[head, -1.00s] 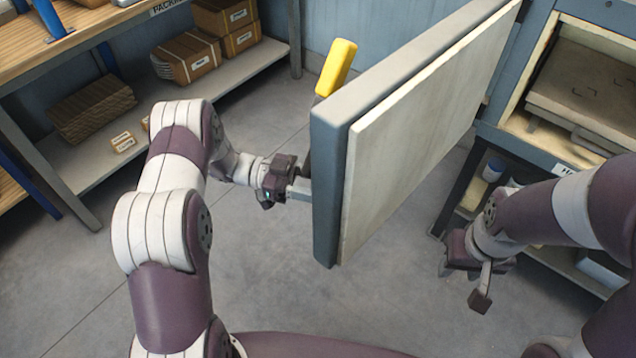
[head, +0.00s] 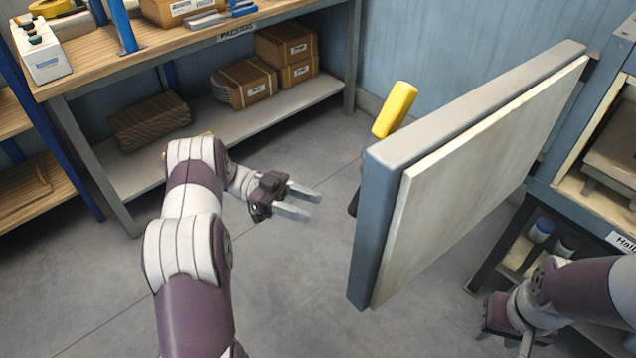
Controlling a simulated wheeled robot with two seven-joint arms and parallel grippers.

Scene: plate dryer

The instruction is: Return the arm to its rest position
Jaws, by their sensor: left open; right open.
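My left gripper (head: 312,203) is open and empty in the head view, left of the open plate dryer door (head: 465,190). A gap shows between its fingertips and the door's edge. The door is a thick grey panel with a pale inner face, and a yellow handle (head: 395,108) stands at its far side. My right gripper (head: 510,340) is at the lower right, partly cut off by the frame edge. Its jaws are open, and nothing shows between them.
A workbench (head: 150,50) with a lower shelf (head: 225,125) holding cardboard boxes (head: 245,82) stands at the back left. The dryer cabinet (head: 575,200) is at the right, with jars (head: 541,230) on its lower shelf. Grey floor (head: 290,280) is clear between my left arm and the door.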

